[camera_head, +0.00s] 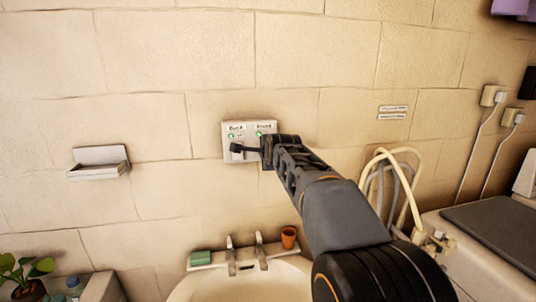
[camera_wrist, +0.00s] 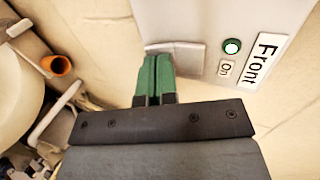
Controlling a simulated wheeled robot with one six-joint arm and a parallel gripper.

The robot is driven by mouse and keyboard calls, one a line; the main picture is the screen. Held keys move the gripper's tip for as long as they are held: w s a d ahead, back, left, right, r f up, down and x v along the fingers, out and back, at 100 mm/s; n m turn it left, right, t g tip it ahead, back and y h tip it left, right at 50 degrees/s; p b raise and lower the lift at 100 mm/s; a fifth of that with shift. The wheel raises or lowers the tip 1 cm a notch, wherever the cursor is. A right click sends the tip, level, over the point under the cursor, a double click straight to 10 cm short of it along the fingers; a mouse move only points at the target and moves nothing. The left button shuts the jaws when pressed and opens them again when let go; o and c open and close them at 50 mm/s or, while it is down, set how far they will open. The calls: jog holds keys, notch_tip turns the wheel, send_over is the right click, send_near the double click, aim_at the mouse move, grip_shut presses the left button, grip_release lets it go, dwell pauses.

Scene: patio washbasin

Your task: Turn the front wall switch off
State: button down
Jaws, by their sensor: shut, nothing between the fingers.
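The switch panel (camera_head: 228,140) is a pale plate on the wall above the basin, with two labels, "Back" and "Front". In the wrist view the "Front" label (camera_wrist: 263,60) stands beside a lit green light (camera_wrist: 232,46) marked "On". The front switch rocker (camera_wrist: 187,56) is a grey plate beside that light. My gripper (camera_wrist: 156,60) is shut, its green fingertips together and empty, over the left part of this rocker. Whether they touch it is unclear. In the head view my gripper (camera_head: 240,149) reaches the panel from the right and hides its lower part.
Below the panel are a washbasin (camera_head: 235,288) with two taps (camera_head: 261,250), a green sponge (camera_head: 201,258) and an orange cup (camera_head: 289,237). A soap shelf (camera_head: 100,162) is at left. Looped hoses (camera_head: 398,190) hang at right. The wall around the panel is clear.

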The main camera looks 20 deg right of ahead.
jog(key=shift+w+f+t+b, duration=0.2)
jog(key=shift+t+b, duration=0.2)
jog(key=shift+b, duration=0.5)
jog(key=shift+r, duration=0.1)
jog(key=shift+r+p, duration=0.7)
jog(key=shift+r, duration=0.2)
jog(key=b+v, duration=0.2)
jog(key=v, duration=1.2)
jog(key=shift+w+r+b, duration=0.15)
jog(key=shift+r+b, duration=0.15)
jog(key=shift+r, duration=0.1)
